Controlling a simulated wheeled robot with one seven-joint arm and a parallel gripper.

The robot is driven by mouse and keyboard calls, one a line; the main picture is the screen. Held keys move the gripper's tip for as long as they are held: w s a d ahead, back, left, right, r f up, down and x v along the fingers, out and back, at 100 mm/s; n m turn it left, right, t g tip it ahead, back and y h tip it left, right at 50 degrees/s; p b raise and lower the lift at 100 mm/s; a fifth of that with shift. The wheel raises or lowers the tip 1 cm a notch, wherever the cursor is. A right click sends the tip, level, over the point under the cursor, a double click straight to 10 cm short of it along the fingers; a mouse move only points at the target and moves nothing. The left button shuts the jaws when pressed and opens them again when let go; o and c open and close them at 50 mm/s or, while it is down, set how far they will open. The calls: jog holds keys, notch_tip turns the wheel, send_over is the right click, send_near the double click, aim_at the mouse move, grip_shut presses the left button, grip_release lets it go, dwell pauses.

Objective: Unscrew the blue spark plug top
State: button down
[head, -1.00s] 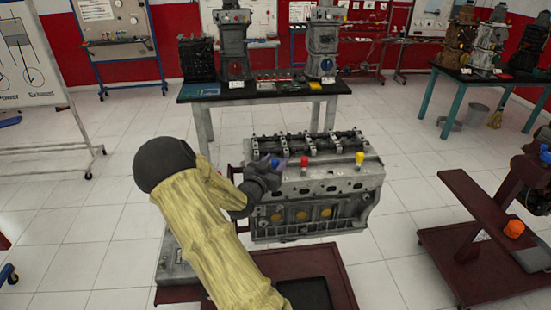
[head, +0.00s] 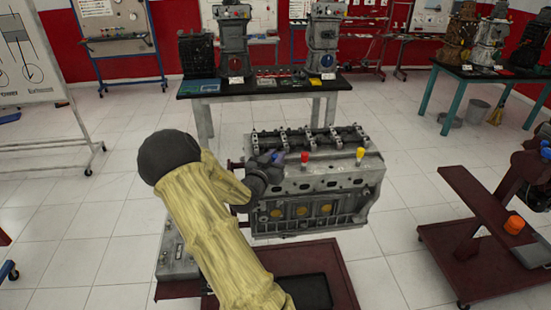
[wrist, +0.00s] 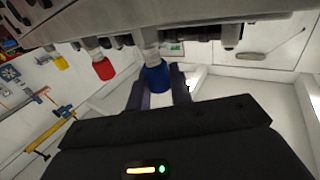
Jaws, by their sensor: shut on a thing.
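The blue spark plug top (wrist: 157,78) sits on a pale plug stem at the engine in the wrist view, between the fingers of my gripper (wrist: 160,92). My gripper is shut on it. In the head view the blue top (head: 279,157) shows at the tip of my gripper (head: 274,160), beside the upper left of the engine block (head: 330,180). A red top (head: 305,155) and a yellow top (head: 360,153) stand on the same side of the engine, to the right. They also show in the wrist view, red (wrist: 103,69) and yellow (wrist: 61,63).
The engine sits on a dark red stand (head: 340,275) with a black tray (head: 309,292). A bench (head: 262,92) with engine models stands behind. A dark red cart (head: 470,260) with an orange item (head: 514,224) is at the right. Tiled floor lies open between them.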

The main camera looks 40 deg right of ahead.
jog(key=shift+f, duration=0.1)
jog(key=n+t+y+b, duration=0.1)
jog(key=t+b, duration=0.1)
jog(key=n+t+y+b, duration=0.1)
jog(key=n+b, duration=0.1)
jog(key=b, duration=0.1)
jog(key=shift+s+d+f+t+y, duration=0.1)
jog(key=shift+f+t+y, duration=0.1)
jog(key=shift+t+y, duration=0.15)
jog(key=n+t+y+b, duration=0.4)
jog(key=y+b, duration=0.1)
jog(key=b, duration=0.1)
jog(key=shift+r, duration=0.15)
jog(key=n+t+y+b, duration=0.1)
jog(key=y, duration=0.1)
jog(key=n+t+y+b, duration=0.1)
jog(key=n+y, duration=0.1)
jog(key=y, duration=0.1)
jog(key=shift+r+n, duration=0.15)
jog(key=shift+n, duration=0.15)
jog(key=shift+n+y, duration=1.5)
jog(key=shift+y, duration=0.95)
jog(key=c, duration=1.3)
grip_release()
